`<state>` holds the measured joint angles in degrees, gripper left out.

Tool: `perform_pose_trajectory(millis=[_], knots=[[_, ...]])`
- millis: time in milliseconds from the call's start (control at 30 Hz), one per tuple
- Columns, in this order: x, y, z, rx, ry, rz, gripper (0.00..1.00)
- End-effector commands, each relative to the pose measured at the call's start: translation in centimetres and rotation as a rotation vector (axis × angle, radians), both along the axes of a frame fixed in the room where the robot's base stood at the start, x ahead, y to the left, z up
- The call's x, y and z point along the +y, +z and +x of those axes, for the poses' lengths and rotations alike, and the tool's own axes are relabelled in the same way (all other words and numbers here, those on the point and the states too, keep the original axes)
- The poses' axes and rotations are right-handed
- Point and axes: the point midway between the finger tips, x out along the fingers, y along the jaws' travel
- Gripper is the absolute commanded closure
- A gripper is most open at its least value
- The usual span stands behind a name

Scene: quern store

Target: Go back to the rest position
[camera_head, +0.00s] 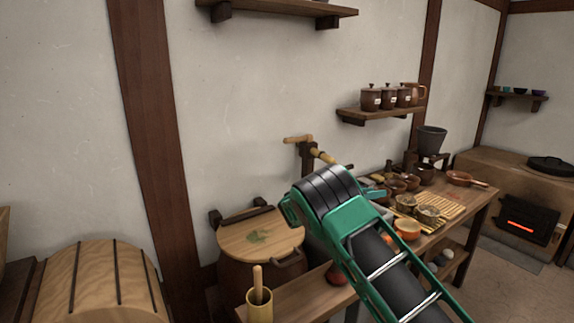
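My green and black arm reaches up from the lower right and bends in the middle of the view, in front of the workbench (290,301). A small green part shows just right of the bend, over the bench. I cannot tell which part of the arm it is. No gripper fingers show, so I cannot see whether my gripper holds anything. The arm hides part of the bench.
The bench holds bowls, a slatted mat (452,207), a pan (463,178) and a dark hopper (431,141). A lidded wooden tub (261,237), a cup with a pestle (259,305) and a ribbed barrel (100,285) stand left. A glowing stove (527,220) is right; shelves (378,115) jut above.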

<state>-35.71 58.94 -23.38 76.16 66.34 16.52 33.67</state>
Motion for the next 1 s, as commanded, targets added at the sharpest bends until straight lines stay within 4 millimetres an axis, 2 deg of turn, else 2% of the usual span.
perform_pose_trajectory(millis=[167,267,400,600,800,1000], knots=[[-4.8,1.4,-2.1,0.070,-0.058,0.078,0.62],[-8.2,2.2,-4.2,0.127,-0.097,0.144,0.62],[-12.9,3.0,-8.2,0.220,-0.145,0.256,0.62],[-17.8,3.9,-15.1,0.343,-0.181,0.419,0.62],[-20.6,4.5,-22.8,0.452,-0.183,0.582,0.62],[-21.4,4.9,-31.0,0.549,-0.150,0.737,0.62]])
